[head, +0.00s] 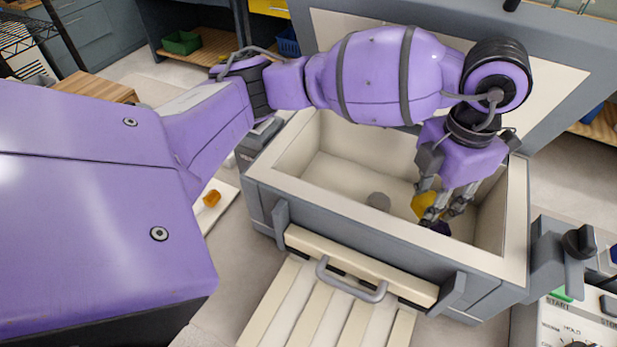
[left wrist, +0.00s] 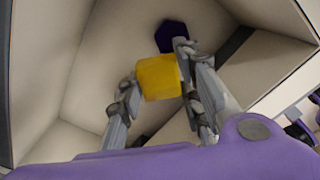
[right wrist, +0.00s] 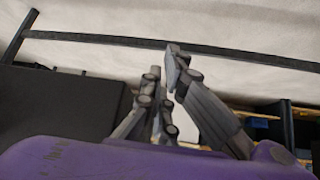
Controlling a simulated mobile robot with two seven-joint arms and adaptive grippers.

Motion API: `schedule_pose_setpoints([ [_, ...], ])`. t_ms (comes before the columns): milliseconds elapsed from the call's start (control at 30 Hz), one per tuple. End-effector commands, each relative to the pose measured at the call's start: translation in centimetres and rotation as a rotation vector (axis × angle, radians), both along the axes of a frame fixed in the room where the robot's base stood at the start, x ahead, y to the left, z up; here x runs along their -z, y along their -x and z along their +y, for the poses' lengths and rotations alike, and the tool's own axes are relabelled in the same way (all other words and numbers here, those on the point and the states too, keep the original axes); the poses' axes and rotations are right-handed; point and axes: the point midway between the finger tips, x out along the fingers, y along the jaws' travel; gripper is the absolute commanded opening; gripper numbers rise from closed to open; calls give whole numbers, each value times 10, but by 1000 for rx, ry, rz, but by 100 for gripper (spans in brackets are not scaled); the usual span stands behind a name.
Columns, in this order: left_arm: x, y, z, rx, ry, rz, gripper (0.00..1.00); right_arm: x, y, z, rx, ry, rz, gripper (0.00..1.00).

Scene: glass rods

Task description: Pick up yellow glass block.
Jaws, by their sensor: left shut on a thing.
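The yellow glass block (head: 424,203) is inside the cream-lined box, between the fingers of my left gripper (head: 442,208), which reaches down into the box. In the left wrist view the yellow block (left wrist: 157,77) sits between the two fingertips, with my left gripper (left wrist: 160,84) shut on it. I cannot tell whether the block touches the box floor. My right gripper (right wrist: 167,68) shows only in the right wrist view. Its fingers are close together with nothing seen between them, and I cannot tell how far it is shut.
A dark purple block (head: 440,228) lies close by the left fingertips, also in the left wrist view (left wrist: 174,36). The box walls (head: 345,208) surround my left gripper. An orange piece (head: 212,198) lies outside, left.

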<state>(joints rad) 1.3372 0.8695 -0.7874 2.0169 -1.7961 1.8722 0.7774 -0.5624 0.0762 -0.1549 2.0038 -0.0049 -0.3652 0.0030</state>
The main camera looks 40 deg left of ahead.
Motion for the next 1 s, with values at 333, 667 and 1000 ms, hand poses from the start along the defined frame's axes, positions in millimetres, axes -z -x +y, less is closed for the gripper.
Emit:
schedule_pose_setpoints([
  [333,-9,-1,0,0,0,-7,3,-2,0,0,-1,1,2,0],
  [667,-63,-1,0,0,0,-14,3,-41,-20,-2,3,2,-55,0],
  [1000,-109,-1,0,-1,1,-11,3,-70,-41,-3,2,4,-104,0],
])
